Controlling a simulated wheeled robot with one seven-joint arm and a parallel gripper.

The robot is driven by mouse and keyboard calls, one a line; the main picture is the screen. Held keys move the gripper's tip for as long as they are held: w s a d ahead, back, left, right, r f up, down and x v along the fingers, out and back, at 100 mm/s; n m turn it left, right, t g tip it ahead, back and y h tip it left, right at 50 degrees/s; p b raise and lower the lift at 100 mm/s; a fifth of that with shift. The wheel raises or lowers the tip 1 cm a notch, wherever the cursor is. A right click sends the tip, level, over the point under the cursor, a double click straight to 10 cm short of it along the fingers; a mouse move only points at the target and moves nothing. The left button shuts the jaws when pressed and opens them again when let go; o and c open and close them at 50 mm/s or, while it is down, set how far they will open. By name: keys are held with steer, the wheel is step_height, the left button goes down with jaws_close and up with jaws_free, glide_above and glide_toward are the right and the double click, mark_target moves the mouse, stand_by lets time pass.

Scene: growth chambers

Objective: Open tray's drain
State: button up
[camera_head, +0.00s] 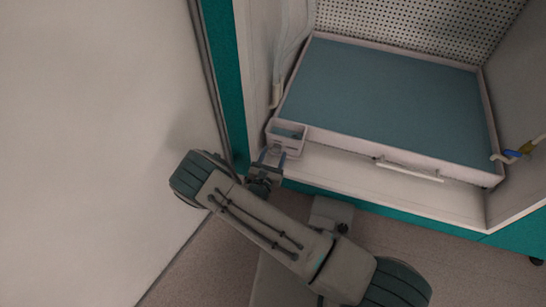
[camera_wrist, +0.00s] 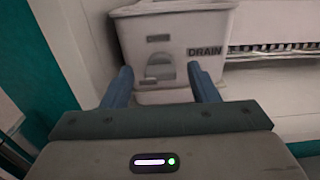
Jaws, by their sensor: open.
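The tray (camera_head: 335,141) is wide and white-walled, with a flat blue-grey surface inside, and sits in the chamber. At its front left corner is a small white drain box (camera_head: 298,146). In the wrist view the drain box (camera_wrist: 215,28) carries a "DRAIN" label and a small grey tab (camera_wrist: 160,72) low on its front. My gripper (camera_head: 272,157) is in front of the box. In the wrist view my gripper (camera_wrist: 160,75) has its two blue fingers apart, one on each side of the tab, with nothing clearly held. Contact with the box cannot be told.
A white handle bar (camera_head: 410,170) runs along the tray's front. A pipe with a blue and yellow valve (camera_head: 518,152) is at the right wall. A pale hose (camera_head: 278,90) hangs at the left. The chamber's teal left edge (camera_head: 226,80) is close to my arm.

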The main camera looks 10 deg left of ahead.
steer(key=shift+w, duration=0.1)
steer(key=c, duration=1)
steer(key=m+p, duration=0.2)
steer(key=m, duration=0.2)
steer(key=shift+r, duration=0.1)
steer(key=m+p, duration=0.2)
steer(key=m, duration=0.3)
steer(key=shift+d, duration=0.1)
steer(key=m+p, duration=0.1)
steer(key=m, duration=0.3)
steer(key=shift+m+p, duration=0.4)
steer(key=shift+f+m+p, duration=0.15)
steer(key=shift+m+p, duration=0.15)
steer(key=shift+m, duration=0.7)
steer(key=shift+f+m+p, duration=0.1)
steer(key=shift+m+p, duration=0.2)
steer(key=shift+m, duration=0.7)
